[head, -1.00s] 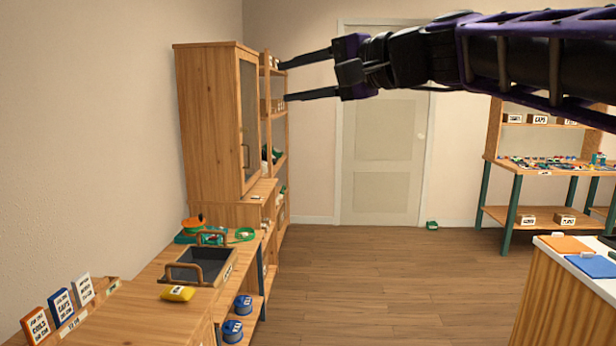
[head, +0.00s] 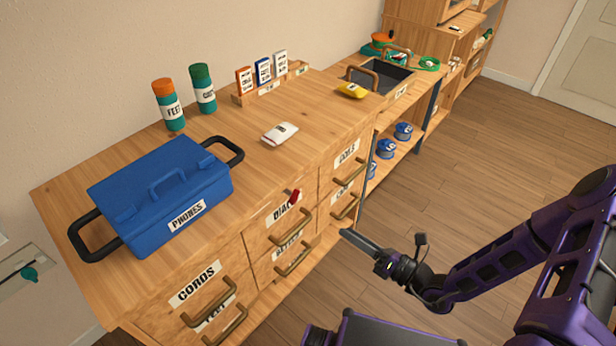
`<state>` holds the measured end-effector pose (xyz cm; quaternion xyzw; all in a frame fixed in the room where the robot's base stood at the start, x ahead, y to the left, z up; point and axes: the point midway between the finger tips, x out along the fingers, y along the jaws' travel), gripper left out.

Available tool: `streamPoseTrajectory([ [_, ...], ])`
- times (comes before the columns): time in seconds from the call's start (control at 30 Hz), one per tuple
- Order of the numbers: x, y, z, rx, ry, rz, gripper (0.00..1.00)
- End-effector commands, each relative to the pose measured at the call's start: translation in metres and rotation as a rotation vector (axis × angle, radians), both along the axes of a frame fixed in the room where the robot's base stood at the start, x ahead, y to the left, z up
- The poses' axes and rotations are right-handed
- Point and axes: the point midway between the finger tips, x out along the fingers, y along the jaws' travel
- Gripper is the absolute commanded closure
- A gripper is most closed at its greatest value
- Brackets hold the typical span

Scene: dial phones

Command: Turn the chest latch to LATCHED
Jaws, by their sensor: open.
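A wooden chest of drawers (head: 344,119) stands against the wall in the head view. A small red lever (head: 295,197) sits on its front at the DIALS drawer and looks tilted; it may be the latch, but I cannot read any LATCHED mark. My gripper (head: 352,240) is in front of the chest's right part, to the right of and lower in the picture than the red lever. It is open and empty, seen nearly edge-on, and appears apart from the drawers.
A blue PHONES box (head: 160,190) with black handles stands on the chest, with two bottles (head: 168,104), a white packet (head: 280,133) and a card rack (head: 270,90). Drawer handles (head: 290,227) jut out. A tray (head: 385,72) stands beyond. Open floor (head: 480,165) lies right.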

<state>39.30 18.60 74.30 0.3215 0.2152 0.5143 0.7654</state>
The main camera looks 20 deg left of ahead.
Motion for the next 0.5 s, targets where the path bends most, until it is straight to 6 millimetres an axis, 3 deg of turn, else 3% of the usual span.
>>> streamPoseTrajectory([
  [0.17,0.010,0.017,0.000,0.002,-0.007,-0.003,0.55],
  [0.5,0.038,0.084,-0.001,-0.002,-0.010,-0.002,0.55],
])
